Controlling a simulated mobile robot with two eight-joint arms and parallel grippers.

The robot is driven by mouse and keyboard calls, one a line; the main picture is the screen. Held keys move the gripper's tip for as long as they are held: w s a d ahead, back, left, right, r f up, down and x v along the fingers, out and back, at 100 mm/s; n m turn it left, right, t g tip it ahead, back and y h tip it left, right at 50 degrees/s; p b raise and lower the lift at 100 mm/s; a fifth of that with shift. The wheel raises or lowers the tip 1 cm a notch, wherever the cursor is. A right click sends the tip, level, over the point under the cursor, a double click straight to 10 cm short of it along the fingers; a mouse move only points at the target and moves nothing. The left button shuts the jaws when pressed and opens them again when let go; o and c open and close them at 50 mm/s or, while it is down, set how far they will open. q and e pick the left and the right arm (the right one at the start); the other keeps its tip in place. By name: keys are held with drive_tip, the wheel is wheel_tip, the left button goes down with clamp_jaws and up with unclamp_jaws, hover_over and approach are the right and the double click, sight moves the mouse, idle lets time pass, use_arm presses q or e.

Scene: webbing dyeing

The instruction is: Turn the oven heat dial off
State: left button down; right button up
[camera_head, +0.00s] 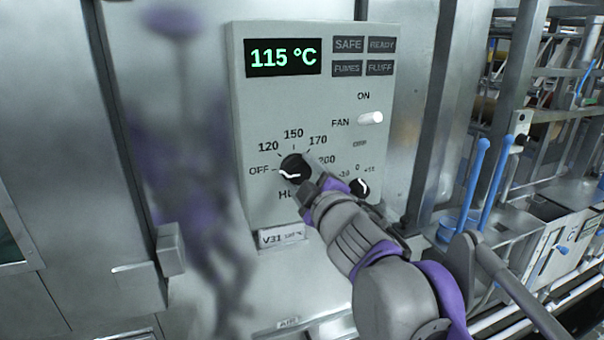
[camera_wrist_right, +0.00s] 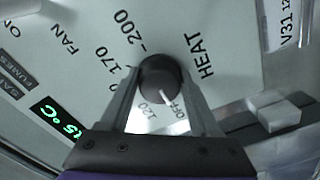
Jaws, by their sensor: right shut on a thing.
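The oven heat dial (camera_head: 292,167) is a round black knob with a white pointer line on the grey control panel (camera_head: 240,100). My right gripper (camera_head: 306,170) reaches it from the lower right and is shut on it. In the right wrist view, the dial (camera_wrist_right: 160,77) sits between the two fingers of my right gripper (camera_wrist_right: 161,80). Its pointer aims toward the OFF side, between OFF and 120; I cannot tell whether it is exactly on OFF. The display (camera_head: 283,57) reads 115 °C in green. My left gripper is not in view.
A smaller black dial (camera_head: 359,187) is close to my right gripper. A white fan switch (camera_head: 370,118) is above it, near ON. A small label plate (camera_head: 282,236) is below the panel. Blue-handled tools (camera_head: 482,180) and racks stand at the right. Shiny metal at left carries a blurred reflection.

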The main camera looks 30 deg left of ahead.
drive_tip(key=o, duration=1.4)
drive_tip(key=shift+c, duration=0.2)
drive_tip(key=b+v, duration=0.1)
drive_tip(key=v, duration=0.9)
drive_tip(key=shift+s+d+b, duration=0.25)
drive_tip(key=shift+s+b, duration=0.1)
drive_tip(key=shift+b, duration=0.05)
